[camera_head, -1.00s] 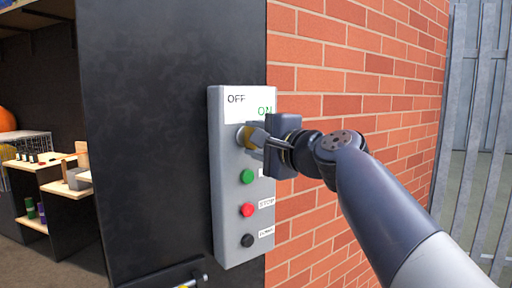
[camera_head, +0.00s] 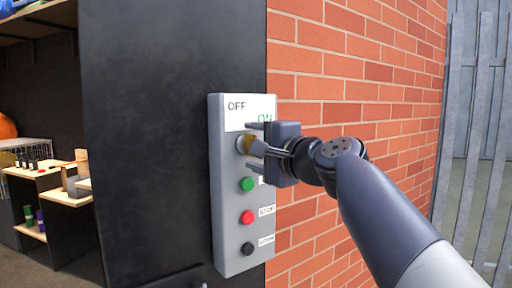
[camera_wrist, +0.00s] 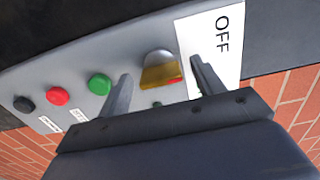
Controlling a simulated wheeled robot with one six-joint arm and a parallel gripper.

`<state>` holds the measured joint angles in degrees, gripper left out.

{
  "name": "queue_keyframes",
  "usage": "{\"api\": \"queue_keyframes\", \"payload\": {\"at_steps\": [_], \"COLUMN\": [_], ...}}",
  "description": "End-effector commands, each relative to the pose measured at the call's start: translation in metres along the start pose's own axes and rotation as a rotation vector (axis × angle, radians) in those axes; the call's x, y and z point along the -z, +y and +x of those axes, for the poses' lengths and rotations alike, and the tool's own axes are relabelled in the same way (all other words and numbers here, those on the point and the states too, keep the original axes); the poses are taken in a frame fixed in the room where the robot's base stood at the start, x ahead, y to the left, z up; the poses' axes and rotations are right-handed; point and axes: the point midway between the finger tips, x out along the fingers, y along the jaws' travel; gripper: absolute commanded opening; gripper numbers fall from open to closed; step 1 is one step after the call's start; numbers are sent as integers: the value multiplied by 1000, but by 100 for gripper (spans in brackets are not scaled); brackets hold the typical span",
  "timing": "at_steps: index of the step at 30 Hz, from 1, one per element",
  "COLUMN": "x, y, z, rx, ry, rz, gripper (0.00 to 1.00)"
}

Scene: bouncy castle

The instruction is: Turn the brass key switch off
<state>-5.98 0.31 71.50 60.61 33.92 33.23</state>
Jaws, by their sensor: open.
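The brass key switch (camera_head: 246,143) sits near the top of a grey control box, under a white label reading OFF at left and ON at right. In the wrist view, its brass key (camera_wrist: 161,72) stands out from a silver collar. My gripper (camera_head: 257,148) is open in front of the switch, one finger above the key and one below. In the wrist view, the fingers lie on either side of the key with gaps, not visibly touching it. The key's exact angle is hard to tell; my gripper partly hides the ON side.
Below the switch on the box (camera_head: 232,258) are a green button (camera_head: 246,184), a red button (camera_head: 247,217) and a black button (camera_head: 247,249). The box is on a black panel (camera_head: 165,130) beside a brick wall (camera_head: 340,70). Wooden shelves (camera_head: 60,190) stand at left.

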Motion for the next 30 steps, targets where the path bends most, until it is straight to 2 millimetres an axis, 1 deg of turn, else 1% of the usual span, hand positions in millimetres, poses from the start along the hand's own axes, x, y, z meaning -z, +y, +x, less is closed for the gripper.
{"api": "queue_keyframes", "payload": {"at_steps": [5,8,11,18,21,27,30], "x": [0,1,1,1,1,0,0], "y": [0,0,0,0,1,0,0], "z": [-1,-6,-19,-68,-86,-104,-108], "rx": [1,2,3,3,2,0,0], "ry": [1,2,3,6,5,2,1], "rz": [0,0,-1,-1,-2,-1,0], "gripper": [64,64,64,64,64,64,64]}}
